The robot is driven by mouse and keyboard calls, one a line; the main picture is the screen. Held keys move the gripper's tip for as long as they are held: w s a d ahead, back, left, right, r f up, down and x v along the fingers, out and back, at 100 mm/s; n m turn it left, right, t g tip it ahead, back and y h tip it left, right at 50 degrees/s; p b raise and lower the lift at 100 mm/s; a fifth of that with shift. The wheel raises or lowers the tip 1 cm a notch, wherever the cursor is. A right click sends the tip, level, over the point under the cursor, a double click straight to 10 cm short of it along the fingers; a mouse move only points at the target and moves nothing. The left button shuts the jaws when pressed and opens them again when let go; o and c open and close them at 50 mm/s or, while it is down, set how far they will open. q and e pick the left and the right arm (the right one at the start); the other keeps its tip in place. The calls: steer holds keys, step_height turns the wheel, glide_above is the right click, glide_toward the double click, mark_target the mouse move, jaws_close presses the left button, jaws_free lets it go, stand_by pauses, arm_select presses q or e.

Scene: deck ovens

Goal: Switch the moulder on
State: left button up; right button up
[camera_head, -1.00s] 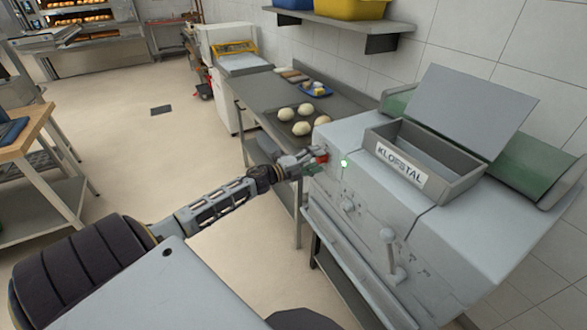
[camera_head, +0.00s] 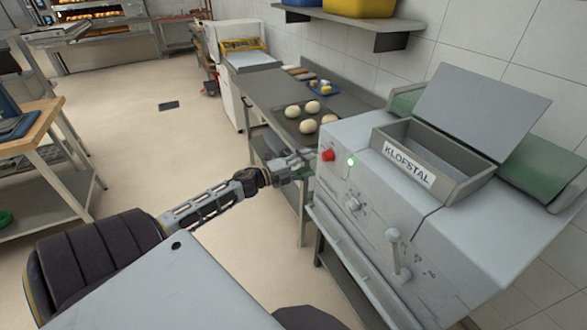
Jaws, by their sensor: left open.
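The moulder (camera_head: 386,216) is a grey machine labelled KLOFSTAL at the right, with an open-topped hopper. On its front are a red button (camera_head: 328,155), a lit green light (camera_head: 350,161), a knob (camera_head: 353,203) and a lever (camera_head: 395,252). My left gripper (camera_head: 306,160) is open, a little left of the red button and apart from it. My right gripper is not in view.
Behind the moulder, a grey counter (camera_head: 268,94) holds several dough balls (camera_head: 309,126) and a blue tray (camera_head: 321,88). A wooden-topped table (camera_head: 36,125) stands at the left.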

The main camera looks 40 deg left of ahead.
arm_select(q)
steer(key=shift+v, duration=2.55)
